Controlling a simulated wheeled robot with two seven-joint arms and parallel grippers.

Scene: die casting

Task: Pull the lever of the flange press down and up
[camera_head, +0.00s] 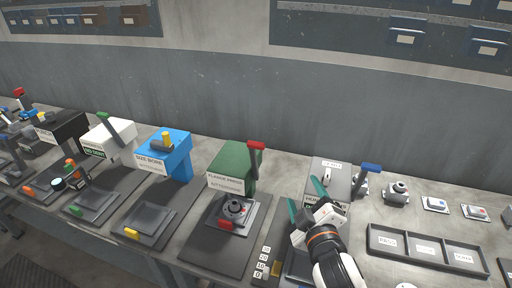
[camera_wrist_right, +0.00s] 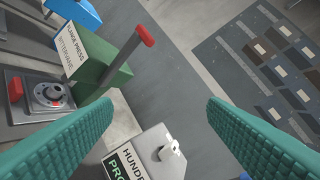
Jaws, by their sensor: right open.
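The flange press (camera_head: 234,168) is a green block with a white label, standing on the workbench right of the blue machine. Its lever (camera_head: 255,160) rises on the right side and ends in a red handle (camera_head: 257,145). In the right wrist view the lever (camera_wrist_right: 128,58) and red handle (camera_wrist_right: 143,30) stand beyond my fingers, apart from them. A round metal part (camera_wrist_right: 52,92) sits on the press base. My right gripper (camera_head: 305,198) has teal fingers, is open and empty, and is to the right of and below the lever in the head view. My left gripper is not in view.
A divided tray (camera_head: 376,240) lies at the right. The blue machine (camera_head: 165,152) stands left of the press. A wall (camera_head: 200,92) runs behind the bench.

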